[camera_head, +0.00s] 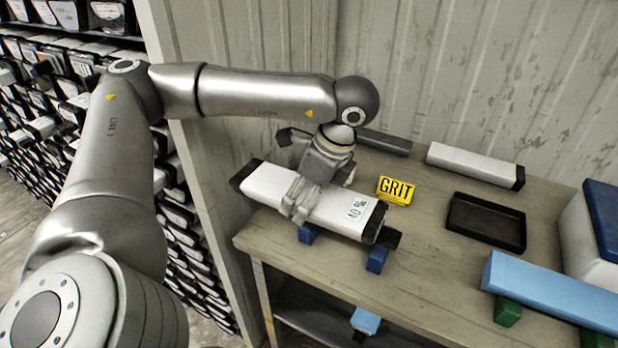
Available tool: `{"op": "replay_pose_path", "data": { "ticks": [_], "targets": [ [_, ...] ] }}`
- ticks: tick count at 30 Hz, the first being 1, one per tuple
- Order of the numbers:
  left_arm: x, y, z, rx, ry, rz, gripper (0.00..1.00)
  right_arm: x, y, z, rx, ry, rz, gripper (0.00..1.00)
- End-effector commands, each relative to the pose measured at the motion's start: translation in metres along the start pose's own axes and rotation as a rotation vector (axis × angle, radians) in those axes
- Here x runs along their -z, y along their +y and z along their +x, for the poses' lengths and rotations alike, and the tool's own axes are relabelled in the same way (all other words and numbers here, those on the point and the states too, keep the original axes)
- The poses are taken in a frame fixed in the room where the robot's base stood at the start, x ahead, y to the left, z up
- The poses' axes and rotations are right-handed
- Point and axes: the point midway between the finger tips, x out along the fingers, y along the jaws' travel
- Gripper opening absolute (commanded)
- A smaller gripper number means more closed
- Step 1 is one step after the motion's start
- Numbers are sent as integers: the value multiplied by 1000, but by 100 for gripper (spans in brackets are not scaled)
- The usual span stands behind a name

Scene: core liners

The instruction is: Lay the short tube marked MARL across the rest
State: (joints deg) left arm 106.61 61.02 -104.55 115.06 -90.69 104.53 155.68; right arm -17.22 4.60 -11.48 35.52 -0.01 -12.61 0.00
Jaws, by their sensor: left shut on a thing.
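A white tube (332,207) with black end caps is in the grip of my left gripper (300,200), which is shut around its middle. Its label (357,209) carries a marking that I cannot read as MARL. The tube lies along or just above a support with blue feet, one near the middle (308,233) and one at the right end (377,259). A dark piece (391,239) shows beneath the tube's right cap. I cannot tell whether the tube touches the support. My right gripper is not in view.
A yellow block marked GRIT (395,190) stands behind the tube's right end. Another white tube (470,161) and a grey bar (386,143) lie at the back. A black tray (486,222) and a light blue bar (548,288) on green feet are at right. The bench front middle is clear.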

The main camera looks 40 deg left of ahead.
Motion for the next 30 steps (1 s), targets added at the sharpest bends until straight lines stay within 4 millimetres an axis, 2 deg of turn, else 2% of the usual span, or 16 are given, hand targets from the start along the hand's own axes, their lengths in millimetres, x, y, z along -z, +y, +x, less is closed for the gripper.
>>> {"op": "replay_pose_path", "data": {
  "ticks": [1,9,15,19,28,30],
  "targets": [
    [4,-10,-2,3,-4,-1,12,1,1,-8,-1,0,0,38],
    [28,-53,12,4,-4,1,12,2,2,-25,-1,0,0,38],
    [50,-77,41,2,-3,2,12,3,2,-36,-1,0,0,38],
    [58,-86,52,3,-1,1,12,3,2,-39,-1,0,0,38],
    [67,-97,64,4,-2,2,12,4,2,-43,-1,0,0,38],
    [70,-96,74,2,-2,2,12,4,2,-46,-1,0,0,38]
  ]
}}
